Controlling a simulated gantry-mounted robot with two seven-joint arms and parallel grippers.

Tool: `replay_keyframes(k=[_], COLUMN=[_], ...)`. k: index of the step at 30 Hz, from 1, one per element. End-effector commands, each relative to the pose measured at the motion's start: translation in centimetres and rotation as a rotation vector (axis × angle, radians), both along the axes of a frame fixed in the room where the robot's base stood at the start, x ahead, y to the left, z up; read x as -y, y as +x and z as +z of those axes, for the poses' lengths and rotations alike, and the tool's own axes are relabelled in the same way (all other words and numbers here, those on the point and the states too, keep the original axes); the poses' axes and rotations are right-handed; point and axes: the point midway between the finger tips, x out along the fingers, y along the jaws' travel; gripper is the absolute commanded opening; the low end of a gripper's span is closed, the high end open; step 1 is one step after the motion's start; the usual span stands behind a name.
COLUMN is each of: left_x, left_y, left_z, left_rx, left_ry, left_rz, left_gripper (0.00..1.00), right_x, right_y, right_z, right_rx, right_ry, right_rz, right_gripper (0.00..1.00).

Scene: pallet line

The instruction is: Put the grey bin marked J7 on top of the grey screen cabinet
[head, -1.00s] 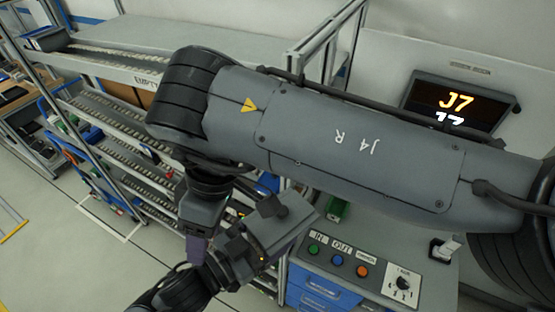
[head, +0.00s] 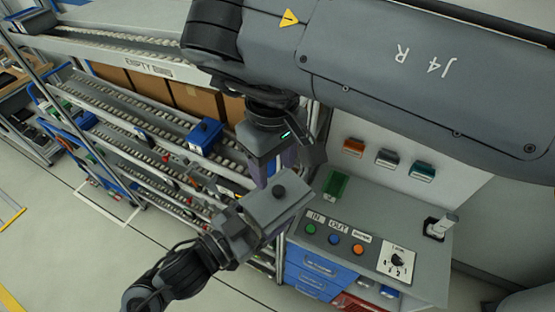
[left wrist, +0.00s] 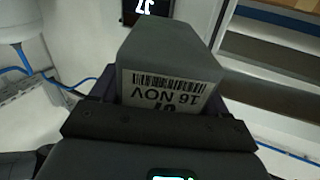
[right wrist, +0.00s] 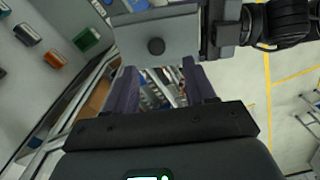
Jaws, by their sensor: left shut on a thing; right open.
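The grey bin (head: 282,207) is in my left gripper, low in the middle of the head view. The left wrist view shows the bin (left wrist: 165,50) with a white barcode label reading J7 and 16 NOV, upside down. My left gripper (head: 258,222) is shut on it. My right gripper (head: 270,172) is open and empty, just above the bin in the picture. The right wrist view shows its fingers (right wrist: 158,88) apart, with the bin (right wrist: 180,35) beyond them. A dark screen (left wrist: 150,10) with lit characters shows in the left wrist view. I cannot make out the screen cabinet's top.
A grey console (head: 415,220) with buttons, a dial and blue drawers stands at right. A green box (head: 335,184) is at its back left. Roller shelving (head: 110,110) fills the left, with a blue bin (head: 205,136). Small coloured units (head: 390,158) are on the white wall. Floor is clear lower left.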

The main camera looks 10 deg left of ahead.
Motion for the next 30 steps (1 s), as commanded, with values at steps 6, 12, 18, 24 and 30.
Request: replay_keyframes(k=[6,12,18,24,30], left_x=[0.0,0.0,0.0,0.0,0.0], left_y=[0.0,0.0,0.0,0.0,0.0], left_z=[0.2,0.2,0.2,0.2,0.2], left_rx=[0.004,0.004,0.004,0.004,0.005], left_ry=[-0.002,-0.002,-0.002,-0.002,-0.003], left_rz=[0.000,0.000,0.000,0.000,0.000], left_gripper=[0.17,0.17,0.17,0.17,0.17], right_x=[0.0,0.0,0.0,0.0,0.0], right_y=[0.0,0.0,0.0,0.0,0.0], right_z=[-3.6,-5.6,-6.4,-6.6,-6.5], right_rx=[-0.004,-0.002,-0.001,0.001,0.000], right_ry=[0.001,0.000,0.001,0.001,0.000], right_rz=[0.000,0.000,0.001,0.001,0.001], right_gripper=[0.55,0.55,0.55,0.55,0.39])
